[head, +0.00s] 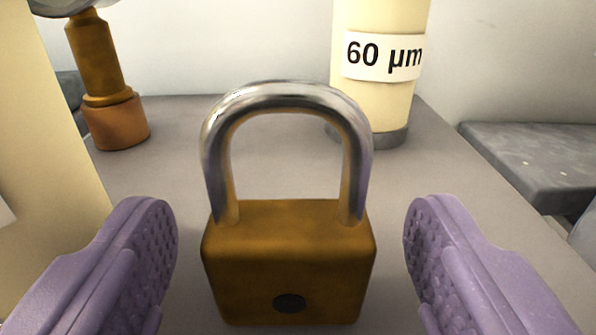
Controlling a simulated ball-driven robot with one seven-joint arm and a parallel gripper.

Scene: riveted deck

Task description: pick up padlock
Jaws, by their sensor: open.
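The padlock (288,242) stands upright on a grey surface in the middle of the head view. It has a brown-gold body with a dark round keyhole low on its front and a shiny metal shackle on top. My gripper (290,245) is open, with one purple textured finger to the left of the padlock and one to the right. A gap shows between each finger and the padlock's body. The lower ends of the fingers are cut off by the frame.
A cream cylinder (382,105) labelled "60 µm" stands behind the padlock to the right. A brown-orange turned post (107,85) stands at the back left. A cream upright (45,150) is at the left edge. A grey cushioned block (530,160) lies beyond the surface's right edge.

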